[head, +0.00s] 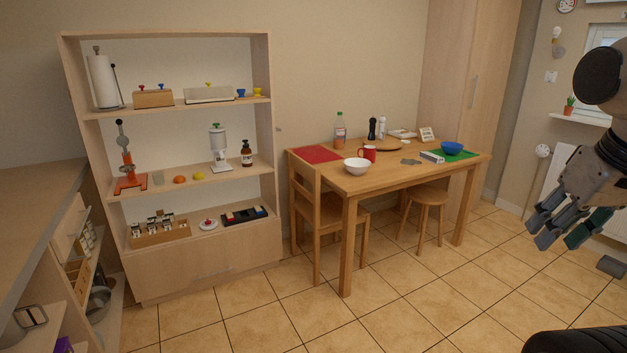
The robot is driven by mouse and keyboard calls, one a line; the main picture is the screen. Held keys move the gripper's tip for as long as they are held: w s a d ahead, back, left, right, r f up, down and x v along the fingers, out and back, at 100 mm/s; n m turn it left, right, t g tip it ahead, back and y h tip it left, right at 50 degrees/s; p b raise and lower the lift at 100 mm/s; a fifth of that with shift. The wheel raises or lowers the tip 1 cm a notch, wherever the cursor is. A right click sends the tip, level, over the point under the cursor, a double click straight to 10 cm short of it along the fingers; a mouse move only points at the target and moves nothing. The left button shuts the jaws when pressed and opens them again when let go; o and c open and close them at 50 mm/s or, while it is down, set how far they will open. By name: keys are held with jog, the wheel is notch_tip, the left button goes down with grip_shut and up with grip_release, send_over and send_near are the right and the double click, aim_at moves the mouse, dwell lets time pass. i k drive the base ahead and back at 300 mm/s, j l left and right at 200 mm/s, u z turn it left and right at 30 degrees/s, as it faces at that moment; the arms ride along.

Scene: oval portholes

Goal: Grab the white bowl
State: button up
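The white bowl (357,166) stands upright on the wooden table (385,182), near its front left edge, and looks empty. A red mug (369,154) stands just behind it to the right. My gripper (560,238) hangs at the right edge of the head view, far to the right of the bowl and nearer the camera. Its fingers point down and are spread apart, with nothing between them.
A chair (330,215) stands at the table's left front and a stool (428,200) at its front right. A blue bowl (452,148) and a bottle (339,130) are also on the table. Shelves (200,250) stand left. The tiled floor in front is clear.

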aim_at(357, 168)
jog(key=i+j+u, duration=0.1)
jog(key=i+u, duration=0.15)
jog(key=i, duration=0.15)
jog(key=i+u, duration=0.3)
jog(key=i+j+z, duration=0.2)
jog(key=i+z, duration=0.15)
jog(key=i, duration=0.15)
jog(key=i+j+z, duration=0.55)
jog(key=j, duration=0.2)
jog(key=i+j+z, duration=0.25)
jog(key=j, duration=0.15)
jog(key=i+j+z, duration=0.2)
jog(key=j, duration=0.25)
jog(key=i+j+z, duration=0.2)
jog(key=j, duration=0.25)
jog(key=j+z, duration=0.2)
jog(key=j, duration=0.3)
jog(key=i+j+z, duration=0.1)
jog(key=j+z, duration=0.15)
jog(key=j, duration=0.25)
